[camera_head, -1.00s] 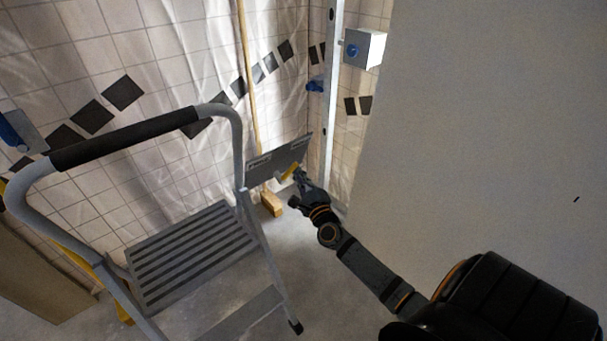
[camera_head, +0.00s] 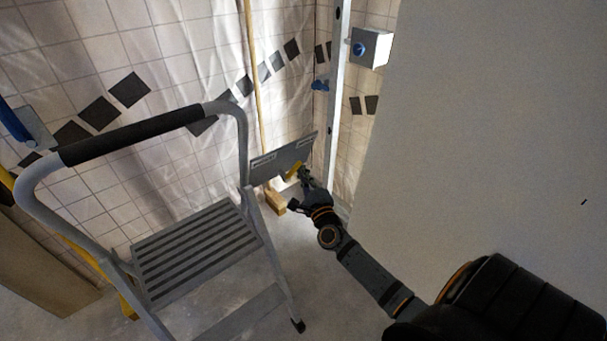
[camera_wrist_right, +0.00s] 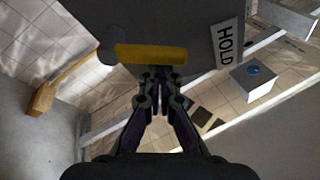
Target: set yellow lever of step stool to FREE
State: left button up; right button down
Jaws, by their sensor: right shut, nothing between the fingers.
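The grey step stool (camera_head: 195,250) stands at the left in the head view, with a black-gripped top rail. A grey plate (camera_head: 267,172) beside it carries two pale labels and a short yellow lever (camera_head: 293,170). In the right wrist view the yellow lever (camera_wrist_right: 150,54) extends from a round grey pivot at its left, its free end toward the side of the HOLD label (camera_wrist_right: 227,42). The other label is unreadable. My right gripper (camera_head: 304,176) is shut and empty; its fingertips (camera_wrist_right: 160,76) are at the lever's lower edge. Contact is unclear. My left gripper is out of view.
A wooden pole on a wooden block (camera_head: 275,201) stands behind the plate. A metal stud (camera_head: 335,100) with a grey box (camera_head: 371,47) rises behind. A large pale panel (camera_head: 490,130) fills the right side. Plastic sheeting covers the tiled wall.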

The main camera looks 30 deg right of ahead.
aim_at(289, 180)
jog(key=n, duration=0.1)
jog(key=a+n+t+h, duration=0.1)
jog(key=a+r+n+b, duration=0.1)
jog(key=n, duration=0.1)
jog(key=shift+s+a, duration=0.1)
jog(key=shift+s, duration=0.2)
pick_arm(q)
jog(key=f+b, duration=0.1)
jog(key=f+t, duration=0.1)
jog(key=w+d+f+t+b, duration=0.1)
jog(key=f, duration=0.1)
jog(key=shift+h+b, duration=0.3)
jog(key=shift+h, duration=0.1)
pick_arm(e)
jog(key=a+n+t, duration=0.1)
jog(key=n, duration=0.1)
jog(key=a+n+t, duration=0.1)
jog(key=n, duration=0.2)
jog(key=a+n+t, duration=0.1)
jog(key=n, duration=0.2)
jog(key=shift+s+a, duration=0.1)
jog(key=shift+a, duration=0.1)
